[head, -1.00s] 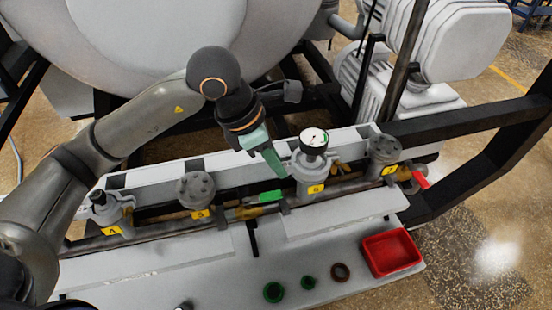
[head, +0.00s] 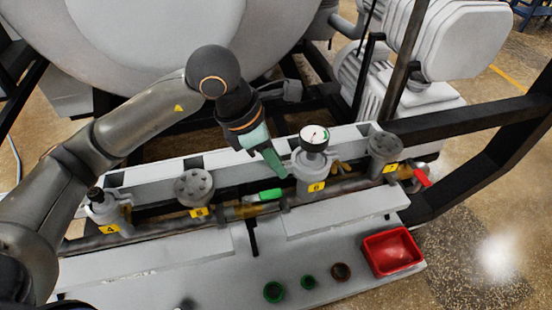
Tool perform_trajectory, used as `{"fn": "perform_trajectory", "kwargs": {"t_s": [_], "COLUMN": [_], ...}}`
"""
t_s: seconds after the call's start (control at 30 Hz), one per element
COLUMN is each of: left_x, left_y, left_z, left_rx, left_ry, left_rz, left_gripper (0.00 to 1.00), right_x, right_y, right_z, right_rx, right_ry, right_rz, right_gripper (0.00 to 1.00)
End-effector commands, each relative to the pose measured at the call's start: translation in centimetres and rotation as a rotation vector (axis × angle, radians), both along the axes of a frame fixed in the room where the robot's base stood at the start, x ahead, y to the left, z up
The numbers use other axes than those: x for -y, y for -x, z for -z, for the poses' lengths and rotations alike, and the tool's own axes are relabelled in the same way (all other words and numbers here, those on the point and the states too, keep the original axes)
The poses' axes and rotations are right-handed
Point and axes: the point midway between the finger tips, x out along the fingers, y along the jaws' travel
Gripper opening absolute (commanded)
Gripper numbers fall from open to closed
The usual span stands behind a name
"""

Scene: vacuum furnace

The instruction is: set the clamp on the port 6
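Port 6 (head: 309,178) is a grey metal fitting with a yellow number 6 label. A round white-faced gauge (head: 314,137) stands upright on it. A brass wing-shaped piece (head: 340,167), possibly part of a clamp, sticks out at its right side; the clamp body cannot be made out. My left gripper (head: 273,160) reaches down from above, its grey-green fingers close to the left side of the port 6 flange. Whether they touch it cannot be told. The fingers overlap from this angle, so their opening is unclear. My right gripper is out of view.
Port 5 (head: 194,187) and port 7 (head: 385,148) have bolted covers; port 4 (head: 104,208) stands far left. A green-handled valve (head: 270,194) and a red-handled valve (head: 421,177) sit along the pipe. A red tray (head: 392,250), green rings (head: 274,292) and a brown ring (head: 341,272) lie in front.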

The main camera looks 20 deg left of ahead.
Motion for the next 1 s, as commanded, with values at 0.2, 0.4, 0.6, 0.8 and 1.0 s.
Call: {"fn": "perform_trajectory", "kwargs": {"t_s": [0.2,0.4,0.6,0.8,1.0], "left_x": [0.0,0.0,-0.1,-1.1,-2.5], "left_y": [0.0,0.0,0.0,0.6,1.6], "left_z": [0.0,0.0,-0.3,-3.2,-7.3], "left_rx": [-0.002,0.000,0.001,0.006,0.006], "left_ry": [0.000,0.000,-0.001,0.000,0.000], "left_rz": [-0.001,0.000,0.000,-0.002,-0.001], "left_gripper": [0.47,0.57,0.57,0.57,0.57], "right_x": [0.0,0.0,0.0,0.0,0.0], "right_y": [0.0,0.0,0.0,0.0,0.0], "right_z": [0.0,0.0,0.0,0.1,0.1], "right_rx": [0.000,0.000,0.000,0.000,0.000], "right_ry": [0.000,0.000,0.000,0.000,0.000], "right_rz": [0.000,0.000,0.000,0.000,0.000], "right_gripper": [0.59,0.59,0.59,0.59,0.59]}}
